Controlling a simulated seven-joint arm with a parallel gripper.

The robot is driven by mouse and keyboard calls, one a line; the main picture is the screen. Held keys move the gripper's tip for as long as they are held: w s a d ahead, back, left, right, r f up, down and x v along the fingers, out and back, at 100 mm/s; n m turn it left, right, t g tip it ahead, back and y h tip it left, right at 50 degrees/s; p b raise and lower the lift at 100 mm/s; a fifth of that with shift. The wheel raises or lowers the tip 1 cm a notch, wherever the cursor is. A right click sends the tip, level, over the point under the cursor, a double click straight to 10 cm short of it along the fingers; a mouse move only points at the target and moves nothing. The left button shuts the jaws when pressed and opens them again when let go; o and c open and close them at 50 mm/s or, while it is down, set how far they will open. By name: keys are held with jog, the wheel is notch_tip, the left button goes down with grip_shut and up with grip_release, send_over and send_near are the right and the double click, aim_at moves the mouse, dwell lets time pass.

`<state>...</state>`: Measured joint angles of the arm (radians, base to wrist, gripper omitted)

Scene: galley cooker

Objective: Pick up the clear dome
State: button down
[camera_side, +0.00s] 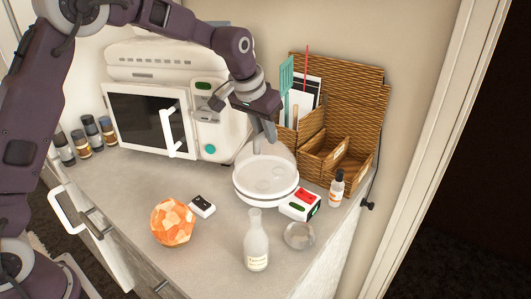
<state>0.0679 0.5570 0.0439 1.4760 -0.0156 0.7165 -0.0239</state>
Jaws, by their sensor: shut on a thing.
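The clear dome (266,179) is a see-through cover with a white rim, near the middle right of the counter. Round pale shapes show through it. My gripper (265,142) is at the top of the dome, pointing down, and is shut on it. The dome looks about upright. I cannot tell whether its rim touches the counter or is slightly above it.
A white microwave (165,115) stands behind left, a wicker organiser (340,120) behind right. Near the dome are a red-and-white box (300,205), a small bottle (337,188), a glass bottle (256,243), a clear ball (298,236), an orange ball (172,222) and a small black-and-white box (202,206).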

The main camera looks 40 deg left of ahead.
dwell(0.6)
notch_tip(320, 180, up, 9)
jog(key=shift+f, duration=4.4)
jog(key=c, duration=0.8)
grip_release()
jog(key=shift+o, duration=0.2)
